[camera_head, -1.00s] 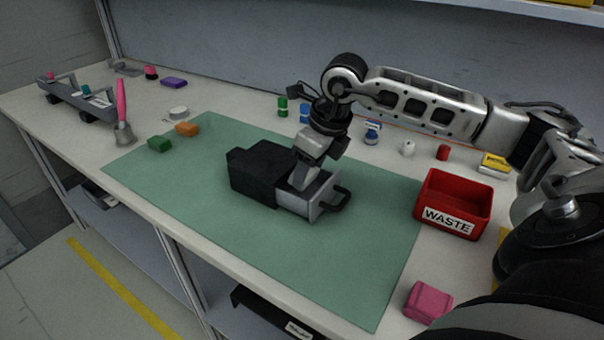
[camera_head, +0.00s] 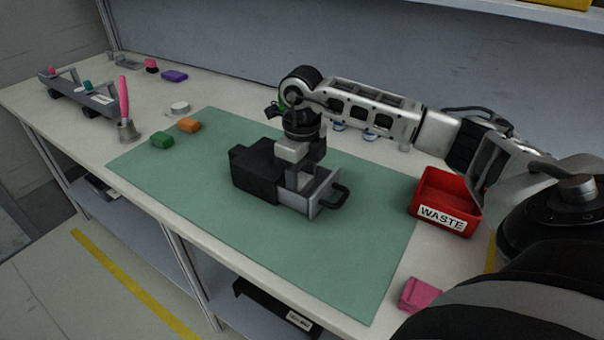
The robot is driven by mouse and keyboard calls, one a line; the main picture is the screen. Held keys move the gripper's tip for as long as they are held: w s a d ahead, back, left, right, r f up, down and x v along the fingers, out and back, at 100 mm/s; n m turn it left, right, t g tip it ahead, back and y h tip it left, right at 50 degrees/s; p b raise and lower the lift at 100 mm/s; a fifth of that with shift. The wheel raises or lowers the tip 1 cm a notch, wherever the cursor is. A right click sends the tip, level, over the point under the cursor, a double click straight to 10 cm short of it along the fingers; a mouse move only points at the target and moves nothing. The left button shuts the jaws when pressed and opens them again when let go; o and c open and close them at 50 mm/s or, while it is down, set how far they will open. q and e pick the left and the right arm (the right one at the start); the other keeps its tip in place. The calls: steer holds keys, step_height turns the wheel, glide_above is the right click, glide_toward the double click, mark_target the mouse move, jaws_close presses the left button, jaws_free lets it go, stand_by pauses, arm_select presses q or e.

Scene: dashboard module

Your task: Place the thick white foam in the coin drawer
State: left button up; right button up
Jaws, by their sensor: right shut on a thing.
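The coin drawer (camera_head: 328,192) is a grey tray with a black handle, pulled open toward the right from a black housing (camera_head: 255,170) on the green mat. My right gripper (camera_head: 300,181) points down into the open drawer, near the housing. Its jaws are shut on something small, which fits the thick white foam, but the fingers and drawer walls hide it. I cannot tell whether it touches the drawer floor. I see no thick white foam clearly elsewhere. My left gripper is not in view.
A red WASTE bin (camera_head: 446,205) stands right of the mat (camera_head: 230,235), with a pink block (camera_head: 418,294) at the front right. Green (camera_head: 162,140) and orange (camera_head: 189,125) blocks lie at the mat's back-left edge. The mat's front is clear.

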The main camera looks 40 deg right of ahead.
mark_target(302, 182)
steer(key=o, duration=0.7)
step_height(302, 182, up, 12)
steer(key=shift+r, duration=0.15)
stand_by(0.5)
